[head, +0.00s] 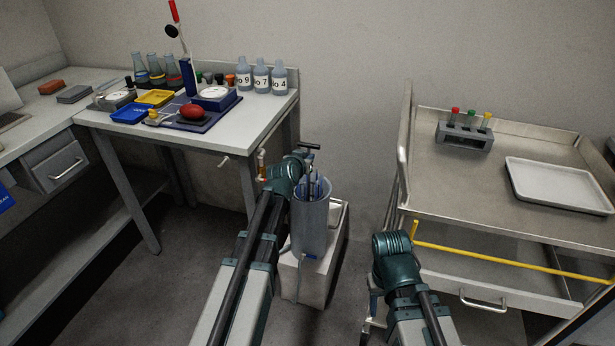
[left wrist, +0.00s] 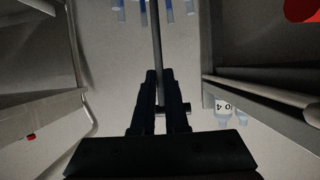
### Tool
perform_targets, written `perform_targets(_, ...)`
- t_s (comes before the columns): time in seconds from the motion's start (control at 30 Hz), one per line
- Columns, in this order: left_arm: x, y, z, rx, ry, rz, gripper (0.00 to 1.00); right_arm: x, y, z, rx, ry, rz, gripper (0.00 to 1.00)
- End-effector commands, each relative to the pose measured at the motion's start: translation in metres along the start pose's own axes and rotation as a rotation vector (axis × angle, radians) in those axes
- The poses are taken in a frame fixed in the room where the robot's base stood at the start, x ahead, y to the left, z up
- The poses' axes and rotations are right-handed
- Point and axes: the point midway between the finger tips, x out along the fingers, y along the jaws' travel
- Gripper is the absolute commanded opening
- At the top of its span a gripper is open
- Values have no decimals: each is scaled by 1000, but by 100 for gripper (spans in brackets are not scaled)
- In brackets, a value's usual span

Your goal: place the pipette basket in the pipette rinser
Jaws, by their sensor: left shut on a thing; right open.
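The pipette rinser (head: 309,230) is a tall grey-blue cylinder standing upright in the head view. My left gripper (head: 306,155) is above its mouth, shut on the dark upright handle of the pipette basket (head: 311,174). The handle has a crossbar at its top. Blue-marked pipettes (head: 320,188) show at the rinser's mouth; the basket body is hidden, and I cannot tell how deep it sits. In the left wrist view the fingers (left wrist: 160,100) close around the handle rod, with pipettes near the top edge. My right arm's wrist (head: 397,245) is beside the trolley; its fingertips are hidden.
The rinser stands on a pale block (head: 302,278). A bench (head: 240,135) with bottles, flasks and a scale is at left. A steel trolley (head: 430,185) with a white tray (head: 560,186), a tube rack (head: 464,136) and a yellow bar is at right.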

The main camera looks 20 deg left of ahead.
Motion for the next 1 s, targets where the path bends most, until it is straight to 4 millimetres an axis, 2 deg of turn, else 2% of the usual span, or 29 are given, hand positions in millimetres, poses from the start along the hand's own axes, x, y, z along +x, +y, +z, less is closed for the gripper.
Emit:
perform_targets(0.17,1,0,2,0,1,-1,0,3,0,0,0,0,0,50)
perform_targets(0.5,16,0,38,0,1,0,0,41,-3,-2,-1,0,3,50)
perform_targets(0.8,16,0,37,0,1,-1,0,40,-3,-2,-1,0,4,50)
perform_targets(1.0,18,0,43,0,1,-1,0,46,-3,-3,-1,0,5,50)
